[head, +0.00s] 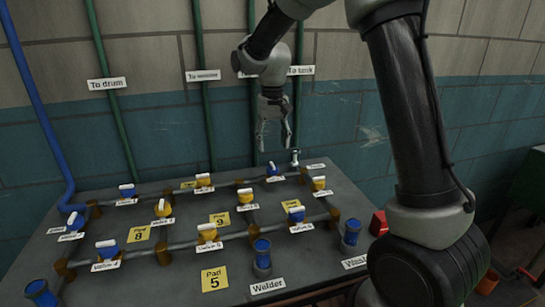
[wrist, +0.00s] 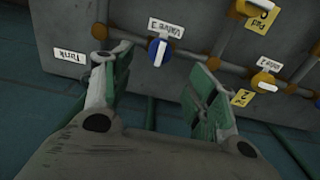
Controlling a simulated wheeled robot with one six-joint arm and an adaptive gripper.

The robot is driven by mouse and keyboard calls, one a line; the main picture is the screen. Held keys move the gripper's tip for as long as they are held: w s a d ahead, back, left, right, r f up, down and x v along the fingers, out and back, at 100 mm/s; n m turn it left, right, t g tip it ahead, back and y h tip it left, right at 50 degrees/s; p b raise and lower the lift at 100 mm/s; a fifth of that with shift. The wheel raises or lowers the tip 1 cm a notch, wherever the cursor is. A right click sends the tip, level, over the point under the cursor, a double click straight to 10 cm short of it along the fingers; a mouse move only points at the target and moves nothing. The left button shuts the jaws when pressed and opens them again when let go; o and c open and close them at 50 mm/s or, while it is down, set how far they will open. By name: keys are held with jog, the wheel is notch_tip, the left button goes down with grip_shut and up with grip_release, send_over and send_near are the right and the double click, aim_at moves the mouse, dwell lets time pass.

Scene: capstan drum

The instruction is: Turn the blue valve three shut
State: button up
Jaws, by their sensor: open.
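Blue valve three (head: 273,170) sits on the pipe at the back right of the grey bench, with its label in front of it. In the wrist view, the valve (wrist: 152,50) has a blue round body and a white bar handle, which appears to lie across the pipe. The label beside it reads "Valve 3". My gripper (head: 273,143) is open and empty, pointing down, above and apart from the valve. In the wrist view, the valve shows beyond the gap between the fingers (wrist: 160,72); nothing hides it.
Other blue and yellow valves, such as a yellow valve (head: 319,184) to the right, stand close by on the bench pipes. A small tap (head: 295,158) is at the back edge. Green pipes (head: 203,100) run up the wall behind. A red box (head: 378,223) stands at right.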

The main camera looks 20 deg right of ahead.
jog(key=shift+r, duration=1.85)
jog(key=s+d+r+t, duration=0.1)
jog(key=s+d, duration=0.4)
jog(key=s, duration=0.5)
jog(key=s+d+r+t, duration=0.2)
jog(key=s+d+r, duration=0.1)
jog(key=s, duration=0.7)
jog(key=s+d+r+t, duration=0.1)
jog(key=s+d+r, duration=0.1)
jog(key=s+d, duration=0.4)
jog(key=s, duration=0.5)
jog(key=shift+d+r, duration=0.3)
jog(key=shift+d, duration=0.05)
